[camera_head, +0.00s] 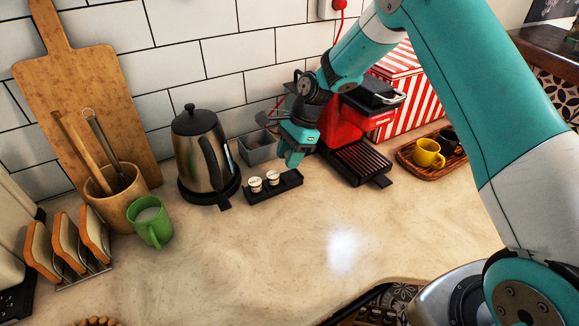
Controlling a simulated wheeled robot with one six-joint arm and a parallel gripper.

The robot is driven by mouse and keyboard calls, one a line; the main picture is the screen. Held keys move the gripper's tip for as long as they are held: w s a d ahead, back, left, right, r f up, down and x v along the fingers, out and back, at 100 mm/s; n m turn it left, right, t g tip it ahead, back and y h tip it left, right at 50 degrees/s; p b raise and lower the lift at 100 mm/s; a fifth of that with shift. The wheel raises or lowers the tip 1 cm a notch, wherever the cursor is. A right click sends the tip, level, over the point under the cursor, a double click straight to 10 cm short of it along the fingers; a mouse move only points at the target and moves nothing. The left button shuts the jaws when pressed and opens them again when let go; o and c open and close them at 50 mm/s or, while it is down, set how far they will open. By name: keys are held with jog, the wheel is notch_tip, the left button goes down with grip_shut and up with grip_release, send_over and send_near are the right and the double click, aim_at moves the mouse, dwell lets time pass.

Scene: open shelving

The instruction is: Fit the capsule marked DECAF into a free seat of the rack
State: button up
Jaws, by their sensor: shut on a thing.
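The black rack (288,186) lies on the counter between the kettle and the red coffee machine. Two white-topped capsules sit in it, a left one (255,184) and one just right of it (273,178). Their markings are too small to read. The right end of the rack shows no capsule. My gripper (291,163) points down just above and behind that right end. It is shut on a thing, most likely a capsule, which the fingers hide. I cannot tell whether the held thing touches the rack. No DECAF mark is legible.
A steel kettle (203,158) stands close left of the rack. A grey bin (257,148) is behind it. The red coffee machine (345,122) with its drip tray (357,162) is close on the right. A wooden tray (408,155) with cups is further right. The front counter is clear.

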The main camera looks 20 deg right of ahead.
aim_at(289, 177)
jog(key=shift+f+p, duration=0.3)
jog(key=shift+f, duration=1.85)
jog(key=shift+f, duration=0.15)
jog(key=o, duration=0.9)
